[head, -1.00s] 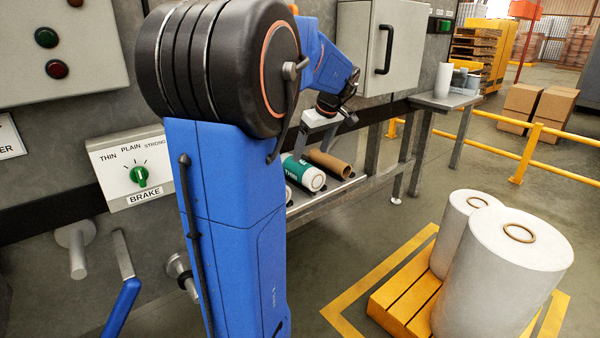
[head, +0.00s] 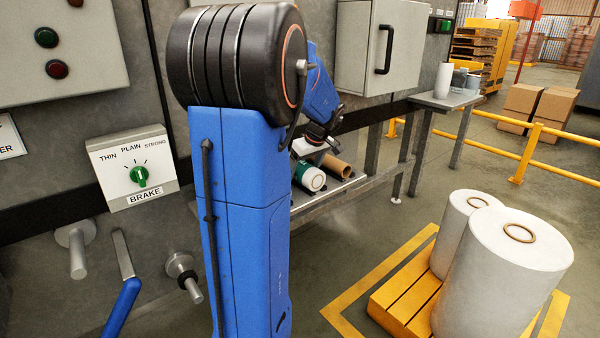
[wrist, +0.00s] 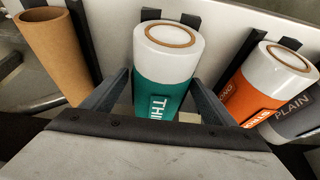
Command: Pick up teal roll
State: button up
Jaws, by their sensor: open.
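The teal roll (wrist: 165,75) is a white roll with a teal label reading "THIN", lying on the shelf. In the wrist view it lies between the two open fingers of my gripper (wrist: 163,92), with a gap showing at each side. Its lower part is hidden behind the gripper body. In the head view the white end and teal label of the teal roll (head: 309,178) show beside my arm, and my gripper (head: 315,150) is over it, partly hidden by my own arm.
A brown cardboard tube (wrist: 55,50) lies left of the teal roll in the wrist view. An orange-labelled roll (wrist: 262,85) and a grey "PLAIN" roll (wrist: 295,112) lie to the right. Dark dividers stand between them on the shelf (head: 325,207). Large white rolls (head: 520,260) stand on a yellow pallet.

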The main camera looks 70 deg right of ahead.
jog(key=c, duration=1.5)
jog(key=shift+r, duration=0.1)
notch_tip(320, 180, up, 10)
jog(key=shift+f, duration=0.1)
